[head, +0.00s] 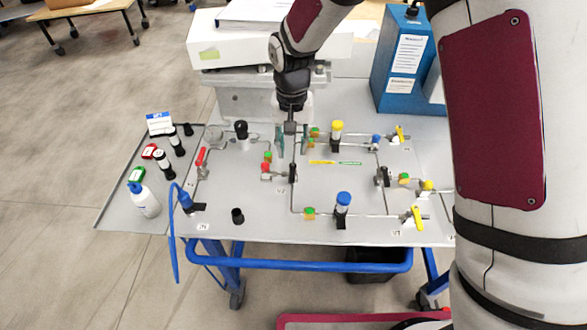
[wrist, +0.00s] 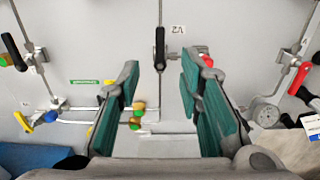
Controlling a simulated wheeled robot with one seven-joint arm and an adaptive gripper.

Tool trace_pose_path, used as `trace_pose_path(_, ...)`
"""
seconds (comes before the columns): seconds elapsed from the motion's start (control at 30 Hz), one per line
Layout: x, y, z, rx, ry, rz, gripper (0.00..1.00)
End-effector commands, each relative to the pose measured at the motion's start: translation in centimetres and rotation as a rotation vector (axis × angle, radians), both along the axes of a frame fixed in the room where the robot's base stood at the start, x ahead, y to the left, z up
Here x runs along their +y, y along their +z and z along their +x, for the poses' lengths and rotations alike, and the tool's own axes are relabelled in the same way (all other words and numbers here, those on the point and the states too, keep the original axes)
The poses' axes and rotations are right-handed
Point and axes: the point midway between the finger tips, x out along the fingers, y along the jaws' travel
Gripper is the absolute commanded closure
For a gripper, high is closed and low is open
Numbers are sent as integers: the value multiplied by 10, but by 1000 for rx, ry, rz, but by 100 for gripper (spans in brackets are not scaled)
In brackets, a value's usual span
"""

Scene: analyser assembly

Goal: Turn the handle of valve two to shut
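Valve two has a black handle (wrist: 160,48), seen in the wrist view beside the "V2" label (wrist: 178,29). The handle lies in line with the thin pipe running up and down the picture there. A black handle on the middle pipe of the panel also shows in the head view (head: 293,173). My gripper (head: 292,150) points down over the panel, just behind that handle in the head view. In the wrist view my gripper (wrist: 160,75) has its teal-padded fingers wide apart with nothing between the pads. The handle appears beyond the fingertips, between their lines, apart from both.
A red handle (head: 201,157) stands at the panel's left. Blue-topped (head: 343,200) and yellow-topped (head: 337,130) fittings stand to the right. A gauge (wrist: 264,113) is near one finger in the wrist view. A blue box (head: 402,62) stands at the back right. A white bottle (head: 145,200) is at the left.

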Motion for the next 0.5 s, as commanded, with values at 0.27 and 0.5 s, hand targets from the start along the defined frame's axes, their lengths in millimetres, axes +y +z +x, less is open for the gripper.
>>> trace_pose_path(0.27,0,-56,-2,4,-1,-1,67)
trace_pose_path(0.5,0,-90,-1,2,0,0,67)
